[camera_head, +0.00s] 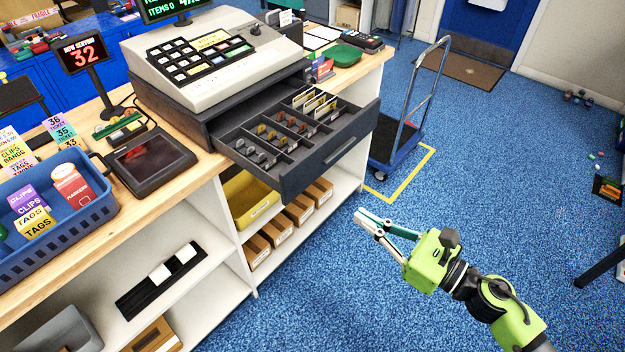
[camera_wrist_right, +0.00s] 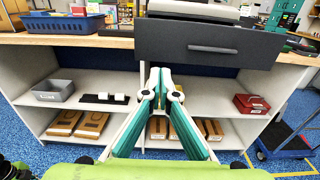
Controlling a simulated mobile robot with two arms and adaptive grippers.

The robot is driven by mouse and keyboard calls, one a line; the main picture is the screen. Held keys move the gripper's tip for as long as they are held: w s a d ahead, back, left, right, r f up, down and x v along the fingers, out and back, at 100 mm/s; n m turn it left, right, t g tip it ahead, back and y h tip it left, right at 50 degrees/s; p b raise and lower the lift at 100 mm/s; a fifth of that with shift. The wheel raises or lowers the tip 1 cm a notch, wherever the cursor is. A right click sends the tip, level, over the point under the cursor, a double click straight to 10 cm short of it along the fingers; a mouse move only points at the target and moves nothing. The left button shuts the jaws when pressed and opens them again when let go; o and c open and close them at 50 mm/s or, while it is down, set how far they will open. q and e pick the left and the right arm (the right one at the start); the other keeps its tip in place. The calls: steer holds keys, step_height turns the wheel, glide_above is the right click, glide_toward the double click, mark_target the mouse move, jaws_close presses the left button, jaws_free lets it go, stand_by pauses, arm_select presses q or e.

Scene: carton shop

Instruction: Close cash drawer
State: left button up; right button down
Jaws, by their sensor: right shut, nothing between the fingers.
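The cash drawer (camera_head: 290,170) is pulled out from under the cash register (camera_head: 215,55) on the counter. It holds coins and notes in compartments. Its dark front (camera_wrist_right: 208,46) with a long handle fills the upper part of the right wrist view. My right gripper (camera_head: 361,217) is shut and empty, in front of and below the drawer front, apart from it. It also shows in the right wrist view (camera_wrist_right: 160,72), with its fingertips just under the drawer's lower edge in the picture. My left gripper is not in view.
Shelves below hold a yellow bin (camera_head: 250,198) and cartons.

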mark_target(303, 180)
steer(key=p+x, duration=0.5)
steer(key=x, duration=0.7)
steer(key=shift+w+a+r, duration=0.15)
steer(key=shift+a+r, duration=0.05)
steer(key=shift+a, duration=0.15)
steer(key=shift+w+a+f, duration=0.1)
steer(key=shift+w+a, duration=0.2)
steer(key=shift+a, duration=0.1)
steer(key=shift+a, duration=0.1)
